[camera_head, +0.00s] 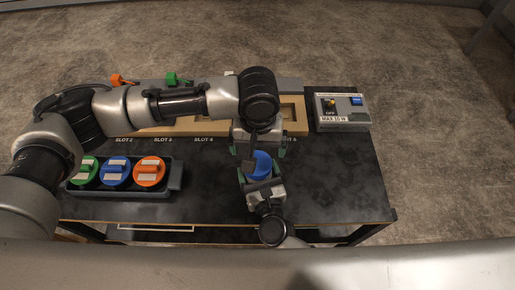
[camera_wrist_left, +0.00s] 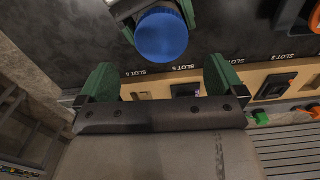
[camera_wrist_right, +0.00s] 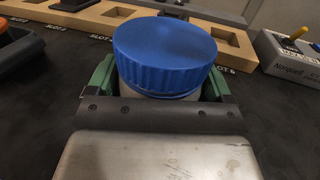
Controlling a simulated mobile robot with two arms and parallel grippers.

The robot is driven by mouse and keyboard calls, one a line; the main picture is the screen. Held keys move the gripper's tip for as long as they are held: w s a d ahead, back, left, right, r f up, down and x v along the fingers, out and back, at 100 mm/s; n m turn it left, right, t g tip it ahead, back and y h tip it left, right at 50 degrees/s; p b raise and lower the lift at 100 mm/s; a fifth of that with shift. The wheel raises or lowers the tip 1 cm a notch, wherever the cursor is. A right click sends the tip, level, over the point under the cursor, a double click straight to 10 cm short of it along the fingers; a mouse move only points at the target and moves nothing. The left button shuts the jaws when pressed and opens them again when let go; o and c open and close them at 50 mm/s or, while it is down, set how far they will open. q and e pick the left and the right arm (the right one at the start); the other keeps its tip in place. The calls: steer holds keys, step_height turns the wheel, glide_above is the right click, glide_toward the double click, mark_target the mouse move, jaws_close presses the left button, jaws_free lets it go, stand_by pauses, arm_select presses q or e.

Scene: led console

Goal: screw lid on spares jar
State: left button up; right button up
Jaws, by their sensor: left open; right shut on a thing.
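The spares jar is a pale jar (camera_wrist_right: 160,90) with a blue ribbed lid (camera_wrist_right: 165,50) resting on its mouth. I cannot tell how far the lid is threaded. My right gripper (camera_wrist_right: 155,94) is shut on the jar body below the lid, with a green finger on each side. In the head view the lid (camera_head: 259,165) shows between my two grippers. My left gripper (camera_head: 258,150) is open and empty on the far side of the lid. In the left wrist view the lid (camera_wrist_left: 161,36) lies beyond the spread green fingers of my left gripper (camera_wrist_left: 161,82).
A dark tray (camera_head: 176,184) with green, blue and orange round pieces stands at the left of the black table (camera_head: 330,185). A wooden slot board (camera_head: 180,130) lies behind my left arm. A grey switch box (camera_head: 342,112) stands at the back right. The right part of the table is clear.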

mark_target(257, 173)
arm_select(q)
steer(key=shift+a+r+n, duration=0.15)
steer(key=shift+r+n, duration=0.2)
steer(key=shift+n, duration=0.05)
steer(key=shift+f, duration=4.05)
steer(key=c, duration=0.9)
steer(key=m, duration=0.3)
steer(key=shift+c, duration=0.3)
